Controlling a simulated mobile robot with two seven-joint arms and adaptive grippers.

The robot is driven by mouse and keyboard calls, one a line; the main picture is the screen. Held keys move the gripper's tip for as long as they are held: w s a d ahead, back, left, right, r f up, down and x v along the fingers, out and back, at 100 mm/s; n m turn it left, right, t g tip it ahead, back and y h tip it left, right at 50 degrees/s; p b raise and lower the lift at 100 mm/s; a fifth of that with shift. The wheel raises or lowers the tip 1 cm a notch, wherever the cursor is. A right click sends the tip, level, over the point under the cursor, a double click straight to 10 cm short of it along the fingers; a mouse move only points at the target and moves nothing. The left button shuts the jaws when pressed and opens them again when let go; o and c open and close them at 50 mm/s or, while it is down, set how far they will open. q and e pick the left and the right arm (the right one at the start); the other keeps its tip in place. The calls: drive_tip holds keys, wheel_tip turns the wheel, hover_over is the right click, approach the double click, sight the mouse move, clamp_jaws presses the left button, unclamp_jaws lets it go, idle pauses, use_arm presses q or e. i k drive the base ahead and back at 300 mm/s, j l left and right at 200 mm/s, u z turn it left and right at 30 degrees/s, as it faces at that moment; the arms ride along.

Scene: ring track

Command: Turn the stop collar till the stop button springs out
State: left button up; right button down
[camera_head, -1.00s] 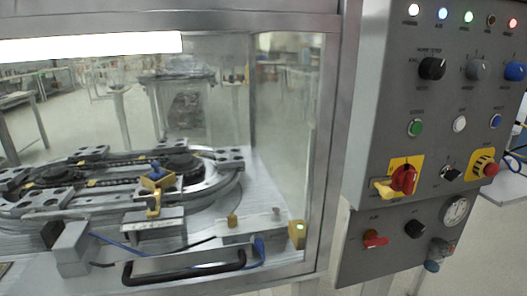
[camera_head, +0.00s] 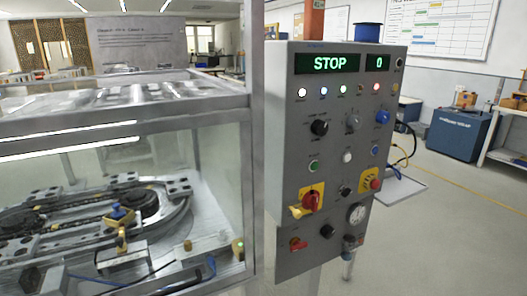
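The stop button (camera_head: 375,184) is a red knob at the right side of the grey control panel (camera_head: 285,150). The stop collar (camera_head: 367,180) is the yellow ring and plate around it. Whether the button is pressed in or out is too small to tell. The display (camera_head: 334,63) above reads STOP in green, with a 0 (camera_head: 379,62) beside it. Neither of my grippers is in view.
A red rotary switch (camera_head: 311,200) on a yellow plate sits lower left on the panel. The glass-walled ring track enclosure (camera_head: 248,150) stands left of the panel. A small shelf (camera_head: 402,190) juts out behind it. The floor (camera_head: 450,220) at right is open.

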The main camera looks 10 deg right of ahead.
sight(367, 183)
drive_tip(key=z, duration=1.25)
